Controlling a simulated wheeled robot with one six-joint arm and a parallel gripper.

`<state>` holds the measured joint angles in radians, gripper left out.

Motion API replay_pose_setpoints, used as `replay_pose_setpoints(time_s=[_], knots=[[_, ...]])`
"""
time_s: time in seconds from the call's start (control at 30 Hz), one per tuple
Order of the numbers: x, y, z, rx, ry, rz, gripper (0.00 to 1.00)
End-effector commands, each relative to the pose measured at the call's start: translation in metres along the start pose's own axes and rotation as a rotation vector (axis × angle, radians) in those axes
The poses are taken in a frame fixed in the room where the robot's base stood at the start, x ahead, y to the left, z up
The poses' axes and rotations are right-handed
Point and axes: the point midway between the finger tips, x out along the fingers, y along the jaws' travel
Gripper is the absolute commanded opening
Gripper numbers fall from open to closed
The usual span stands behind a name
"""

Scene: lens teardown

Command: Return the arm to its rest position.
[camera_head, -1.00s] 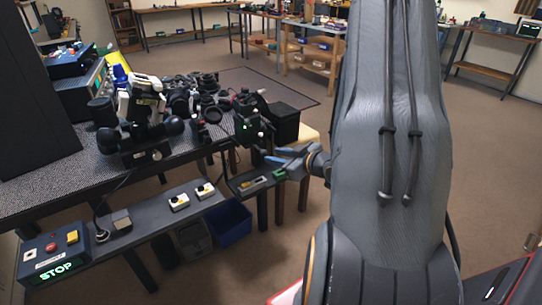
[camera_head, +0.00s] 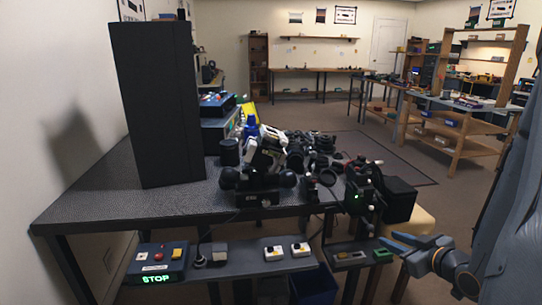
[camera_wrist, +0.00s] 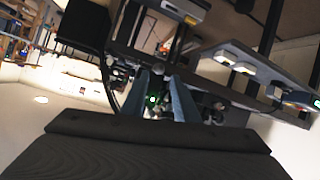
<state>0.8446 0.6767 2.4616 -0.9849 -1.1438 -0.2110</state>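My gripper (camera_head: 388,238) is at the lower right of the head view, with my grey arm running along the right edge. Its two blue fingers are apart and nothing shows between them. It is in front of the right end of the lower shelf (camera_head: 230,267), close to a small dark tray (camera_head: 350,257); whether it touches anything cannot be told. In the wrist view the fingers (camera_wrist: 160,82) are also apart, with a green light and dark equipment seen beyond the gap.
A dark bench (camera_head: 110,195) carries a tall black panel (camera_head: 158,100), a black-and-white device (camera_head: 265,160) and several dark lens parts. A lit STOP box (camera_head: 158,265) sits on the lower shelf. A black box (camera_head: 400,200) stands right of the bench. Floor (camera_head: 445,205) is open beyond it.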

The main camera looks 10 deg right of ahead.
Motion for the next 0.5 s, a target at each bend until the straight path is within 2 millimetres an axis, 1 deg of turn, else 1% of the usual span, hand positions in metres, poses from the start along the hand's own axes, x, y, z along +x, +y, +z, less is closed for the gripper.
replay_pose_setpoints(time_s=[0.03,0.17,0.27,0.37,0.47,0.5], knots=[[0.004,-0.003,-0.004,-0.011,-0.034,-0.003,0.27],[0.012,-0.011,-0.010,-0.023,-0.198,0.007,0.27],[0.011,-0.021,-0.017,-0.015,-0.349,0.026,0.27],[0.002,-0.039,-0.025,0.013,-0.490,0.045,0.27],[-0.014,-0.063,-0.036,0.055,-0.625,0.057,0.27],[-0.023,-0.074,-0.041,0.077,-0.676,0.060,0.27]])
